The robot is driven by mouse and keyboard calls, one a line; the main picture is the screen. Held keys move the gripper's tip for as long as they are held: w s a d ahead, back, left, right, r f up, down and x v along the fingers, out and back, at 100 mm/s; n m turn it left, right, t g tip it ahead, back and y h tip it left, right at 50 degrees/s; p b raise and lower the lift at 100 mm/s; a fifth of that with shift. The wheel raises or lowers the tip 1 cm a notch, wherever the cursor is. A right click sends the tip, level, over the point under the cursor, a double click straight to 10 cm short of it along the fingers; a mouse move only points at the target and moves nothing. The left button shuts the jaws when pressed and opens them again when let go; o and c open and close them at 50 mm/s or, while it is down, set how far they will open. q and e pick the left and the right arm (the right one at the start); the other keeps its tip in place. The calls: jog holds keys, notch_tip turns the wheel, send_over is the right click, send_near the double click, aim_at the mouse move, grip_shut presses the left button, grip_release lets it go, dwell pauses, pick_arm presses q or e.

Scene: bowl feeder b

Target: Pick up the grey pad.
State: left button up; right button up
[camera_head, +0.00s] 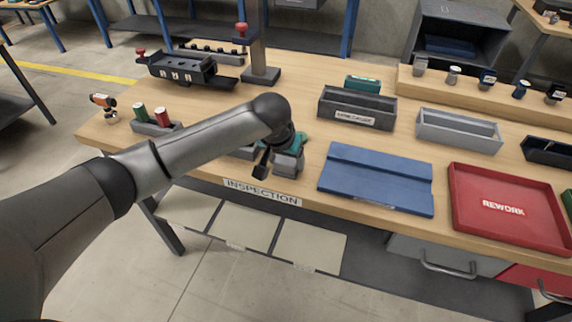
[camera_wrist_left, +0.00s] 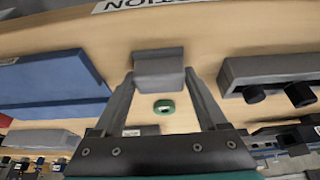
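The grey pad (camera_head: 287,164) is a small block by the front edge of the table, above the INSPECTION label in the head view. In the left wrist view the pad (camera_wrist_left: 158,68) shows between the fingertips. My left gripper (camera_head: 276,163) is over the table at the pad, pointing down. In the left wrist view its two fingers (camera_wrist_left: 158,74) stand wide apart, one on each side of the pad. Whether they touch it is unclear; a narrow gap shows beside the near finger in the head view. My right gripper is not in view.
A blue mat (camera_head: 376,172) lies right of the pad, then a red REWORK tray (camera_head: 500,204). A grey holder (camera_head: 150,128) with red and green cylinders stands left, partly behind my arm. A dark labelled bin (camera_head: 356,106) stands behind. A green ring (camera_wrist_left: 164,106) shows between the fingers.

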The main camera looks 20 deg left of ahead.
aim_at(286, 159)
pick_arm(q)
jog(key=c, duration=0.8)
jog(key=shift+o, duration=0.2)
notch_tip(286, 159, up, 20)
jog(key=p, duration=0.4)
